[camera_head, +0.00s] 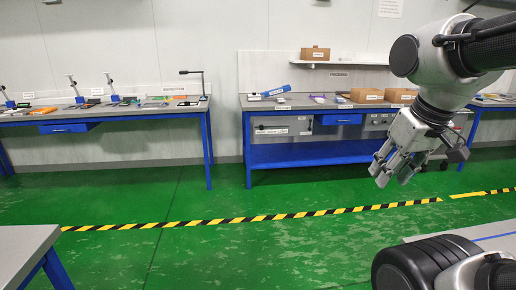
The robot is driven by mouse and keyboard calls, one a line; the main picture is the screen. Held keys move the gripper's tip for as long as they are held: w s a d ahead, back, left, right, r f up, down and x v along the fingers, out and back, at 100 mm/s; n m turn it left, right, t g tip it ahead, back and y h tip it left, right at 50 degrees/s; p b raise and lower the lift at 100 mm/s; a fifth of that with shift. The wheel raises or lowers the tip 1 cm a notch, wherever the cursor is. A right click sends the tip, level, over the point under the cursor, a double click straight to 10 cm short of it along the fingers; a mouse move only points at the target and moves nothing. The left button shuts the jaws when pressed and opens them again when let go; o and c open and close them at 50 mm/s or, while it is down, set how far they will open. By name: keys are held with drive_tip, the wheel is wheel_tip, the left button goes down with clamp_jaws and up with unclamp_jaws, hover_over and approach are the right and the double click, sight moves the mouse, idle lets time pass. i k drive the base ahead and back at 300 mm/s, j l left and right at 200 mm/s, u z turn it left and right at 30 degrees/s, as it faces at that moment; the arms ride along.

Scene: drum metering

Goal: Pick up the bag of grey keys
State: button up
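I cannot make out a bag of grey keys in this view; small items on the far benches are too small to tell apart. My gripper (393,179) hangs in the air at the right, pointing down and to the left. Its fingers are spread apart and nothing shows between them. It is in front of the right far bench and touches nothing.
A blue-legged bench (330,153) at the back holds cardboard boxes (366,95), a blue item (276,91) and small things. Another bench (140,113) stands back left with several stands. A grey table corner (25,243) is lower left. Green floor (215,255) between is clear.

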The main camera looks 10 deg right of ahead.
sight(280, 100)
drive_tip(key=i+z, duration=0.15)
drive_tip(key=i, duration=1)
drive_tip(key=i+z, duration=0.15)
drive_tip(key=i, duration=1)
drive_tip(key=i+z, duration=0.15)
drive_tip(key=i, duration=0.4)
drive_tip(key=i+j+z, duration=0.2)
drive_tip(key=i, duration=0.3)
drive_tip(key=i+j+z, duration=0.15)
drive_tip(key=i, duration=0.4)
drive_tip(key=i+l+z, duration=0.15)
drive_tip(key=z, duration=0.25)
drive_tip(key=i+z, duration=0.65)
drive_tip(key=z, duration=0.15)
drive_tip(key=i+j+z, duration=0.15)
drive_tip(key=i+z, duration=0.25)
drive_tip(key=i+l+z, duration=0.15)
drive_tip(key=i+z, duration=0.55)
drive_tip(key=i+l+u, duration=0.15)
drive_tip(key=i+u, duration=0.25)
drive_tip(key=i+l+u, duration=0.15)
drive_tip(key=u, duration=0.2)
drive_tip(key=l+u, duration=0.6)
drive_tip(key=u, duration=0.2)
drive_tip(key=k+l+u, duration=0.15)
drive_tip(key=u, duration=0.25)
drive_tip(key=l+u, duration=0.15)
drive_tip(key=u, duration=0.15)
